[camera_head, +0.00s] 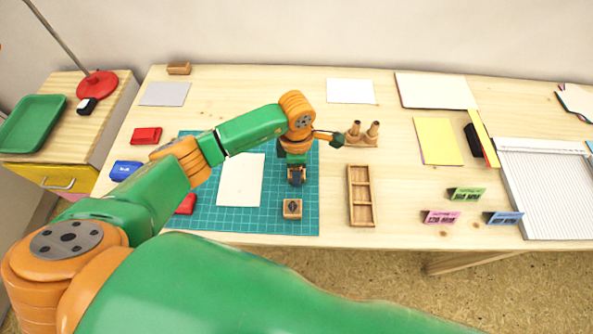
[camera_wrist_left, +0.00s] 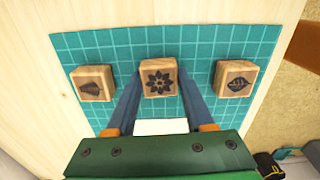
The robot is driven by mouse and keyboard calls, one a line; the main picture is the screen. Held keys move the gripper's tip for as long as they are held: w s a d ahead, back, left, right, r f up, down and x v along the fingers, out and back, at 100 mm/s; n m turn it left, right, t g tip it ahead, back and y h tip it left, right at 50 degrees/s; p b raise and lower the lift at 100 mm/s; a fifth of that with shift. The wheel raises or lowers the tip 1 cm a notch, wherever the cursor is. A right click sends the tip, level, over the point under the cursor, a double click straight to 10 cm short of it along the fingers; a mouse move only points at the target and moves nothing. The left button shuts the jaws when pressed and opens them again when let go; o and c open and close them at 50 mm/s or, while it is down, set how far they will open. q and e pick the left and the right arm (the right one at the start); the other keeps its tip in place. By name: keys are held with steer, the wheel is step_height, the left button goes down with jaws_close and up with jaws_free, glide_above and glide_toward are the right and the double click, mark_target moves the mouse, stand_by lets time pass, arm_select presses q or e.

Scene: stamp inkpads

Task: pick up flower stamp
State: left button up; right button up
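The flower stamp (camera_wrist_left: 158,77) is a wooden block with a dark flower on its upper face, in the middle of a row of three stamps in the left wrist view. My left gripper (camera_wrist_left: 158,75) is open, with one blue finger on each side of this stamp. I cannot tell whether the fingers touch it. In the head view my left gripper (camera_head: 296,178) points down over the green mat (camera_head: 210,222) and mostly hides the flower stamp. My right gripper is not in view.
Stamps with other dark marks stand left (camera_wrist_left: 94,83) and right (camera_wrist_left: 236,78) of the flower stamp; one stamp (camera_head: 292,208) shows in front of my gripper. A cream sheet (camera_head: 240,185) lies on the mat. A wooden compartment tray (camera_head: 361,220) stands to the right.

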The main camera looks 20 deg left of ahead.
arm_select(q)
jaws_close()
